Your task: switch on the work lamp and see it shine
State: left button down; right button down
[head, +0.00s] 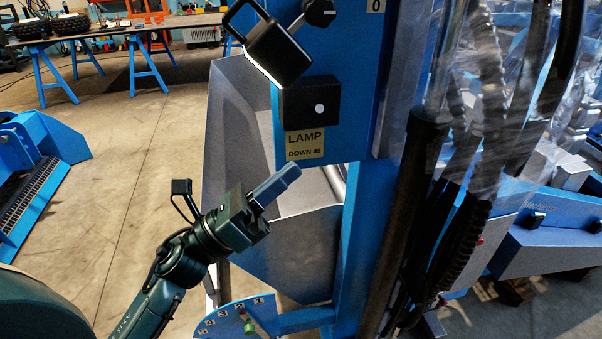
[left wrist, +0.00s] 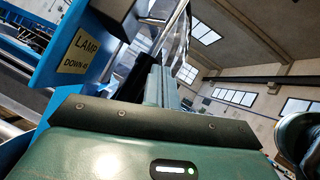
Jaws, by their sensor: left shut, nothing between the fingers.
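A black boxy lamp (head: 278,52) with a loop handle hangs tilted at the top of a blue panel (head: 345,95) in the head view. A pale strip runs along its lower left edge; I cannot tell whether it shines. Below it is a black box (head: 311,101) with a round white spot. Under that is a yellowish label (head: 304,144) reading "LAMP DOWN 45", also in the left wrist view (left wrist: 78,52). My left gripper (head: 290,178) is shut and empty, below and left of the label, apart from the panel. Its fingers (left wrist: 161,85) show in the left wrist view.
A black knob (head: 319,12) sits by the lamp, near a "0" label (head: 376,5). A blue numbered quadrant (head: 228,318) with a green knob is below my gripper. Dark hoses (head: 425,165) run down on the right. Open floor (head: 125,150) lies to the left.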

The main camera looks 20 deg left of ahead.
pick_arm(q)
jog(key=b+v, duration=0.2)
jog(key=v, duration=0.4)
jog(key=shift+a, duration=0.3)
jog(key=shift+s+f, duration=0.1)
